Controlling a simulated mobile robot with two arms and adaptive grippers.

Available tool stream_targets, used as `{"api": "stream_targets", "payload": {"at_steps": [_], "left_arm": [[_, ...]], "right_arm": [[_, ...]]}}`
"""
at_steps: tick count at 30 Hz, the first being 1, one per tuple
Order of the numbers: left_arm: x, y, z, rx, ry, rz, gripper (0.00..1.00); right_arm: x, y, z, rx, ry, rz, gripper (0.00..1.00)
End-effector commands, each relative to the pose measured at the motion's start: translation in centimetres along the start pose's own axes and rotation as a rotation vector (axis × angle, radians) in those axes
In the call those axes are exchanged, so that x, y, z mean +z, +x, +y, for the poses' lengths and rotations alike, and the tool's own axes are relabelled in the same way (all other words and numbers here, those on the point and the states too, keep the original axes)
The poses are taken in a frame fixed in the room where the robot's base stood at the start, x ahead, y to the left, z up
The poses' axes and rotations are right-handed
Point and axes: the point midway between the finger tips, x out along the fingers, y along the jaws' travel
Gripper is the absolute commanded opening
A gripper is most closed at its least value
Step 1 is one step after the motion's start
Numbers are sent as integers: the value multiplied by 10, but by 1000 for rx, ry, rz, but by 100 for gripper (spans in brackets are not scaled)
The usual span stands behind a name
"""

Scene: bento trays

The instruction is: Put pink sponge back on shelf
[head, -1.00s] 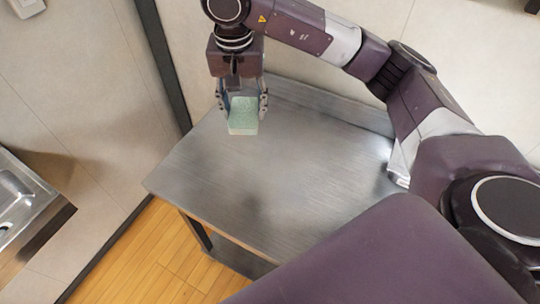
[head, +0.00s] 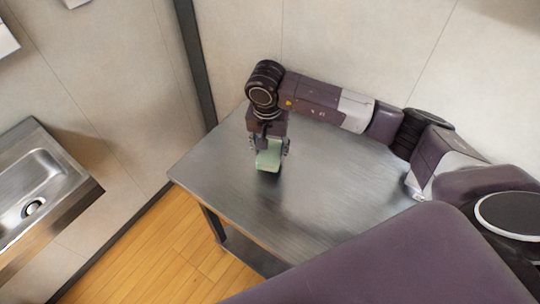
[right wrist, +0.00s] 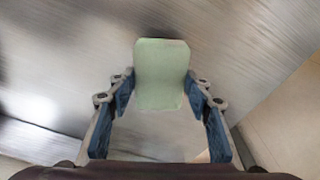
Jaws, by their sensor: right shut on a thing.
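A pale green sponge-like block (head: 268,158) is held in my right gripper (head: 269,148) over the far left part of a metal table (head: 325,205). No pink sponge is in view. In the right wrist view the block (right wrist: 161,75) sits between the tips of my right gripper (right wrist: 160,85), with a finger against each side. The metal surface (right wrist: 235,40) lies beyond it. The block is at or close to the tabletop; I cannot tell whether it touches. My left gripper is out of view.
The tabletop around the block is bare. A lower shelf (head: 252,252) shows under the table. A metal sink (head: 40,185) stands at the left, across a strip of wood floor (head: 150,255). Walls close off the back.

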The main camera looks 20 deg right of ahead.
Motion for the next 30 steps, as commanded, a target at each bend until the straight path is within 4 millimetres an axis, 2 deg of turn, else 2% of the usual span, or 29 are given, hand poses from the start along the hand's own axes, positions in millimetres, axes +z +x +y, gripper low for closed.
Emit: {"api": "stream_targets", "payload": {"at_steps": [9,20,21,25,30], "left_arm": [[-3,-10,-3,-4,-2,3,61],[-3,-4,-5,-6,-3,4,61],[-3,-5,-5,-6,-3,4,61],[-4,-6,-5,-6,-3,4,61],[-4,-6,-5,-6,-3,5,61]], "right_arm": [[6,39,1,2,-1,-1,26],[6,44,0,1,-1,0,26],[6,43,0,1,-1,0,49],[6,42,0,1,-1,0,63],[6,42,0,1,-1,0,63]]}}
